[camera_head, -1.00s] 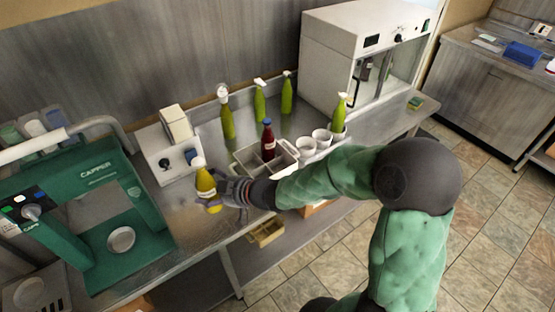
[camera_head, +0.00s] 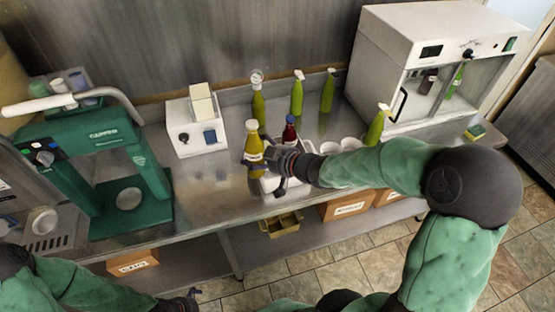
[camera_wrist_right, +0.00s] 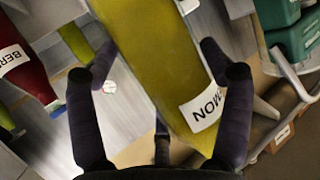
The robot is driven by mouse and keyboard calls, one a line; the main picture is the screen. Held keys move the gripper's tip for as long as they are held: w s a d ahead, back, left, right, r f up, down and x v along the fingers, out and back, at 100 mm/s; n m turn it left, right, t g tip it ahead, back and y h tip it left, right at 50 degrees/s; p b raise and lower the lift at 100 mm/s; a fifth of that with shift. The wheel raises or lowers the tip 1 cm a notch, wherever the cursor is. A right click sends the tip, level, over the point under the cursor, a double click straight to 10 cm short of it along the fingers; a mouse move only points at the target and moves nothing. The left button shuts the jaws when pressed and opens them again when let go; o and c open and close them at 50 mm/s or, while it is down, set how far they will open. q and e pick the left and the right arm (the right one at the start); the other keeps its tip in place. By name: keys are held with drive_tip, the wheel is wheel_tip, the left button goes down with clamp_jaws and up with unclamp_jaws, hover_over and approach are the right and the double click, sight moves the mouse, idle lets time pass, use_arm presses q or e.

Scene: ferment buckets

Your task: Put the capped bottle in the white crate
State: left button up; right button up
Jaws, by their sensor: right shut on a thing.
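The capped bottle (camera_head: 255,143), yellow with a white cap, stands nearly upright in my right gripper (camera_head: 257,163). The right wrist view shows its yellow body (camera_wrist_right: 160,50) and a label ending in "MON" between the fingers. The white crate (camera_head: 297,190) lies just below and behind this gripper and is mostly hidden by it; the bottle is at its left end, and I cannot tell whether they touch. A red bottle (camera_head: 290,131) stands in the crate, and also shows in the right wrist view (camera_wrist_right: 22,62). My left gripper (camera_head: 192,296) is low, away from the table; its fingers are unclear.
Several green bottles (camera_head: 297,95) stand behind the crate. White cups (camera_head: 350,144) are to its right. A green capper (camera_head: 105,165) and a white box device (camera_head: 193,125) stand left. A white cabinet (camera_head: 430,60) is at the right. Metal counter (camera_head: 215,180) is clear in front.

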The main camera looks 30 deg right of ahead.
drive_tip(key=w+d+f+b, duration=0.3)
drive_tip(key=d+f, duration=0.5)
drive_tip(key=f, duration=0.2)
drive_tip(key=shift+w+f+b, duration=0.2)
drive_tip(key=shift+w+b, duration=0.1)
drive_tip(key=shift+b, duration=0.05)
drive_tip(key=shift+f+b, duration=0.3)
drive_tip(key=shift+f, duration=0.35)
drive_tip(key=o, duration=1.6)
